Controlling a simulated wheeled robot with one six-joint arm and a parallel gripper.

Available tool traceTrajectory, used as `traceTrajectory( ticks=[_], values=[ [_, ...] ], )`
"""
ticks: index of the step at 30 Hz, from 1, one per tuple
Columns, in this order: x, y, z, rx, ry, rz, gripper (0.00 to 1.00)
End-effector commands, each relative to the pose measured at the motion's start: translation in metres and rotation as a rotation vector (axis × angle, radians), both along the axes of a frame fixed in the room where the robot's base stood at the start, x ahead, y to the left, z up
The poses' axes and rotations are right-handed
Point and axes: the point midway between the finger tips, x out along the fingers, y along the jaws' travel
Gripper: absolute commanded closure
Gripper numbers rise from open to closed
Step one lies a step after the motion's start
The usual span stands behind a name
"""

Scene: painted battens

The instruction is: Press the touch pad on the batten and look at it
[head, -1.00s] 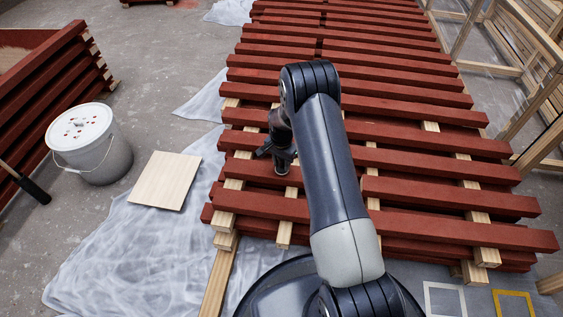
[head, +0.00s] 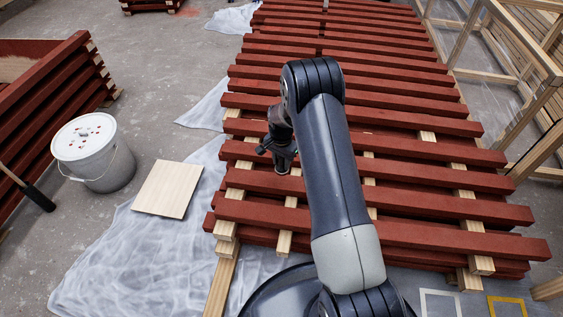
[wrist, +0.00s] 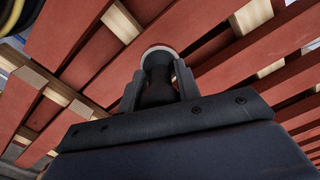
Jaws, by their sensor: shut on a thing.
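My gripper (head: 277,148) is over the left part of the stack of red battens (head: 420,205), pointing down. It is shut on the touch pad (wrist: 157,85), a dark, short, round-handled tool with a pale rim at its far end in the wrist view. In the head view the lower end of the touch pad (head: 283,165) shows just above or at a red batten. I cannot tell whether it touches. The pad's face is turned away and hidden in the wrist view.
A white lidded bucket (head: 95,152) and a pale wooden board (head: 167,190) are at the left, the board by crumpled plastic sheeting (head: 120,260). A timber frame (head: 510,90) stands at the right. Pale spacers (head: 232,195) lie between the batten layers.

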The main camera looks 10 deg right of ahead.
Motion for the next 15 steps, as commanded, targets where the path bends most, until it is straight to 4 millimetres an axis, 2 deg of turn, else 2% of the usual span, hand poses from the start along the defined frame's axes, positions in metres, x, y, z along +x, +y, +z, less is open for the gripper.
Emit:
traceTrajectory(
  ticks=[15],
  values=[
    [-0.0005,-0.0001,0.0039,0.000,-0.001,0.012,0.85]
  ],
)
